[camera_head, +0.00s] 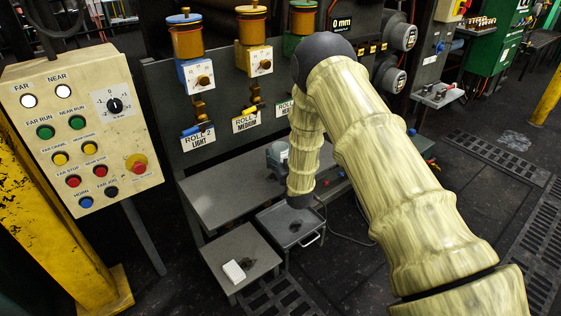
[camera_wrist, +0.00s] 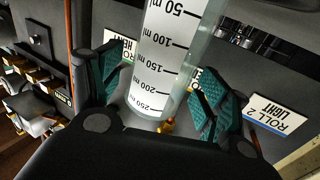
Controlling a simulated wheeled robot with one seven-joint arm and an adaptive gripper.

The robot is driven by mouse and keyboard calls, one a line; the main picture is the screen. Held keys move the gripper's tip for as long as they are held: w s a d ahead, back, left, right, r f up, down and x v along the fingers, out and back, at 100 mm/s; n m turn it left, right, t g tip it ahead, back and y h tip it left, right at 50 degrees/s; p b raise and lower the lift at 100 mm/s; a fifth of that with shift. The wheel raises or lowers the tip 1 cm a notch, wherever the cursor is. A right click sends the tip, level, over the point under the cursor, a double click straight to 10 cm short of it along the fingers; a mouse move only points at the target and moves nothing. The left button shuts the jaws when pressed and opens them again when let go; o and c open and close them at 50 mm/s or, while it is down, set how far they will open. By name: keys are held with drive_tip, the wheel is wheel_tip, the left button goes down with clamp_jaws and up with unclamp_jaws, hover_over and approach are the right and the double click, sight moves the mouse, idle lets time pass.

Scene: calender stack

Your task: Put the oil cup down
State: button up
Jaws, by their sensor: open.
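The oil cup (camera_wrist: 163,60) is a clear cylinder with black millilitre marks, seen in the wrist view. It stands between the two green ribbed finger pads of my gripper (camera_wrist: 160,82). The fingers are open, one on each side of the cup; a gap shows on the left, and on the right I cannot tell whether the pad touches.
A grey shelf (camera_head: 220,192) runs below the panel with the roll labels and coloured oilers. A low table (camera_head: 240,250) holds a white block (camera_head: 234,271), with a grey cart (camera_head: 275,222) beside it. A button box (camera_head: 85,130) stands at left.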

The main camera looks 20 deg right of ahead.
drive_tip(key=shift+w, duration=0.7)
drive_tip(key=c, duration=1.2)
drive_tip(key=shift+r, duration=0.1)
